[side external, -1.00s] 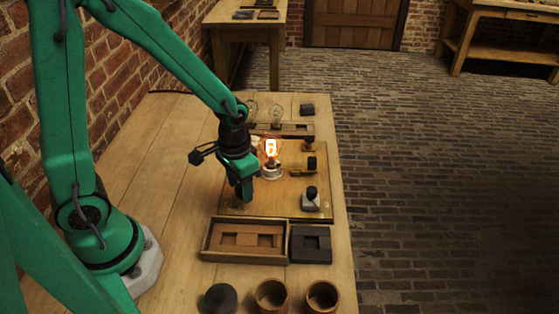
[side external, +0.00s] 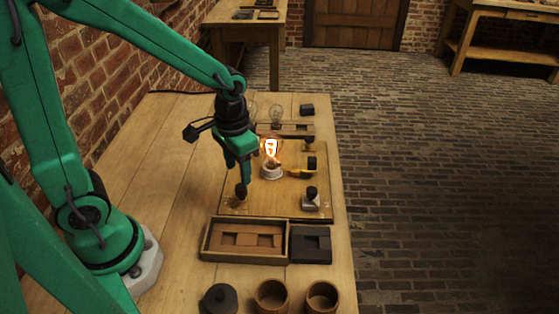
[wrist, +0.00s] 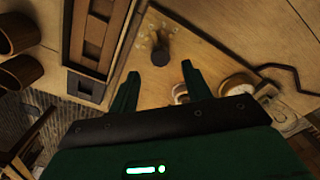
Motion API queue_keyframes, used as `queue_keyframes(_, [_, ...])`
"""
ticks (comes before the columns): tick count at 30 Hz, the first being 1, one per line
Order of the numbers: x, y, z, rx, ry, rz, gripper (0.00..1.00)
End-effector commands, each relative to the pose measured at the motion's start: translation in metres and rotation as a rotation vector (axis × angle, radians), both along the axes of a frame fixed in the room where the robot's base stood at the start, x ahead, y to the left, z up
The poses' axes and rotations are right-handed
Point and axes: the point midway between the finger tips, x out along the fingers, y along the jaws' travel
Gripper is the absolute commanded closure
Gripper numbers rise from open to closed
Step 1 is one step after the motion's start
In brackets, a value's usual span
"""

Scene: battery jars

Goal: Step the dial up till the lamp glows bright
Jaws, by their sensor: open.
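The dial is a dark round knob (side external: 241,190) on the near left of the wooden board (side external: 285,206). In the wrist view the knob (wrist: 161,52) stands just beyond the fingertips, lined up with the gap, with small brass studs beside it. My gripper (side external: 243,179) is above the knob; its two green fingers (wrist: 160,70) are apart with nothing between them. The lamp (side external: 271,149) glows orange-white in its white socket, right of my gripper.
A tray of wooden blocks (side external: 204,247) and a dark box (side external: 311,244) lie in front of the board. A lidded jar (side external: 220,299) and two open cups (side external: 271,295) stand at the near edge. A black-topped part (side external: 311,198) sits at the board's right.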

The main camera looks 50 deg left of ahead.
Motion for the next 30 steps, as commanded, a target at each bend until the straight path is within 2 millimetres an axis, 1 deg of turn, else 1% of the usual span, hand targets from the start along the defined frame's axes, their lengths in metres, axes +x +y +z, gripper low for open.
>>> queue_keyframes(1, [0.001,0.000,0.006,0.000,-0.004,0.000,0.51])
queue_keyframes(3, [0.000,0.000,0.011,0.000,-0.002,0.000,0.51])
queue_keyframes(6, [0.000,0.000,0.017,0.000,-0.001,0.000,0.51])
queue_keyframes(19, [0.000,0.000,0.019,0.000,-0.001,0.000,0.51])
queue_keyframes(23, [-0.001,0.001,0.023,-0.001,-0.012,0.002,0.51])
queue_keyframes(26, [-0.003,0.002,0.030,-0.003,-0.032,0.004,0.51])
queue_keyframes(30, [-0.007,0.006,0.046,-0.007,-0.080,0.011,0.51])
